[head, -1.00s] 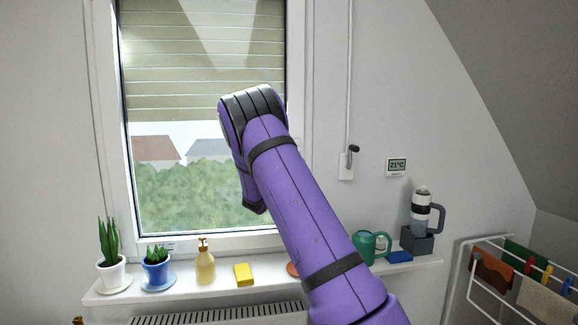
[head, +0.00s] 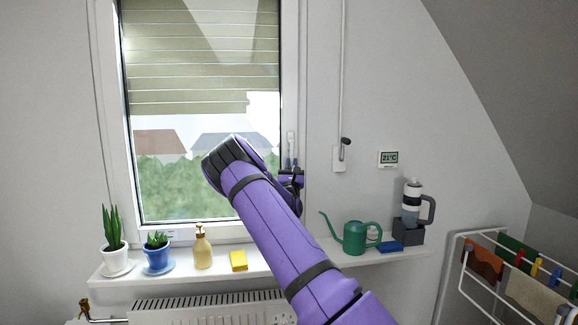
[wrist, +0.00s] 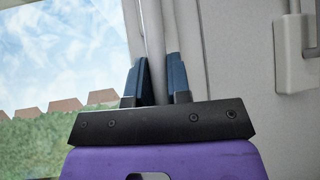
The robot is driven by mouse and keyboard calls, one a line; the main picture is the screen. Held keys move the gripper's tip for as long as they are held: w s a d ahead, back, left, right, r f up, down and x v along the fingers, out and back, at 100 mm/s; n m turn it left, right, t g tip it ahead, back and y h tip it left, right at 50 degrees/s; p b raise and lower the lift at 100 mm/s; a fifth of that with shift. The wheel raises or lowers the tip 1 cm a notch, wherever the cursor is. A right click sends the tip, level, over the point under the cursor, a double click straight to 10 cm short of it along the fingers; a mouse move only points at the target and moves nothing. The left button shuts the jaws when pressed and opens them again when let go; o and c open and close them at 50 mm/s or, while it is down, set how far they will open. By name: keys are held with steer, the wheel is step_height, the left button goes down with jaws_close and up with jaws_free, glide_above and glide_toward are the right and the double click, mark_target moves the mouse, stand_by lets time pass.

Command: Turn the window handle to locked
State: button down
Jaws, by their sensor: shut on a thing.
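The window handle (head: 291,140) is white and sits on the right side of the window frame (head: 291,60). Its upper part shows above my gripper (head: 291,163), and the rest is largely hidden by the fingers and arm. In the wrist view, my gripper (wrist: 158,66) has its two blue fingers on either side of the white handle (wrist: 154,45), shut on it. The handle looks about upright there, in line with the frame. Where the fingers touch it is too small to tell exactly.
A roller-shutter crank (head: 345,147) hangs on the wall right of the window. A drying rack (head: 470,250) stands at right.

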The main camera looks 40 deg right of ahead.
steer(key=shift+d+n+t+y, duration=0.1)
steer(key=shift+n+t+y, duration=0.2)
steer(key=shift+n+y, duration=0.15)
steer(key=c, duration=1.1)
jaws_free()
steer(key=shift+s, duration=0.1)
steer(key=v, duration=1)
steer(key=shift+s+f, duration=0.15)
steer(key=shift+f, duration=0.2)
